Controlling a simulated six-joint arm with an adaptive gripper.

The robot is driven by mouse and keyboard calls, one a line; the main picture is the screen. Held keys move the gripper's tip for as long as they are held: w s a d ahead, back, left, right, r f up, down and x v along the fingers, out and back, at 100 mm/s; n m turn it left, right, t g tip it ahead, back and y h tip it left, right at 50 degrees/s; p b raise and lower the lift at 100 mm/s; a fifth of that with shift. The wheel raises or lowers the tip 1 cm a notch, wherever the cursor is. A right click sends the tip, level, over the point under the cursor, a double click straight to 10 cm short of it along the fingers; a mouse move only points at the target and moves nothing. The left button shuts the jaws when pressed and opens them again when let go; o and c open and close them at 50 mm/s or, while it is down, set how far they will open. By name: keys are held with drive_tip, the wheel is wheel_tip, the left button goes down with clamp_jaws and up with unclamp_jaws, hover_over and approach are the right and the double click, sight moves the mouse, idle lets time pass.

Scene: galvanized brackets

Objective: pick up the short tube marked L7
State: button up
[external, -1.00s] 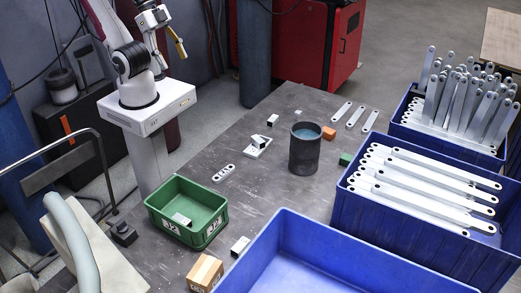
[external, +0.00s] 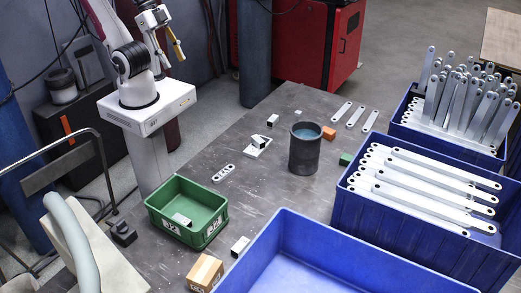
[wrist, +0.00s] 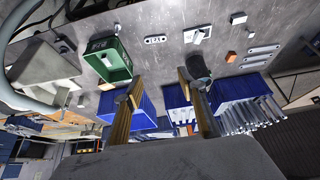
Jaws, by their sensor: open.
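No L7 marking is legible, so I cannot tell which piece is the short tube. Several small pale pieces with dark ends could be short tubes. One piece (external: 272,120) lies near the back of the table. Another (external: 258,141) sits on a flat white plate. A third (external: 240,246) is in front of the green bin, and one (external: 182,219) lies inside the bin. My gripper (external: 168,53) is raised beyond the table's left edge, far from all of them. In the wrist view its two yellowish fingers (wrist: 160,85) are spread apart with nothing between them.
A green bin (external: 163,222) marked J2 stands at the front left. A dark cylindrical pot (external: 305,155) stands mid-table. Blue crates (external: 345,262) line the right side, two holding long brackets.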

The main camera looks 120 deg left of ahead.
drive_tip(key=shift+a, duration=0.15)
drive_tip(key=n+g+y, duration=0.5)
drive_tip(key=n+g, duration=0.1)
drive_tip(key=n, duration=1.1)
hover_over(273, 121)
drive_tip(key=s+d, duration=0.1)
drive_tip(key=d, duration=0.1)
wheel_tip(273, 121, down, 30)
drive_tip(key=shift+w+f+n, duration=0.15)
drive_tip(key=shift+f+n, duration=0.1)
drive_tip(key=shift+n, duration=0.65)
drive_tip(key=shift+a+f+h, duration=0.1)
drive_tip(key=shift+h, duration=0.2)
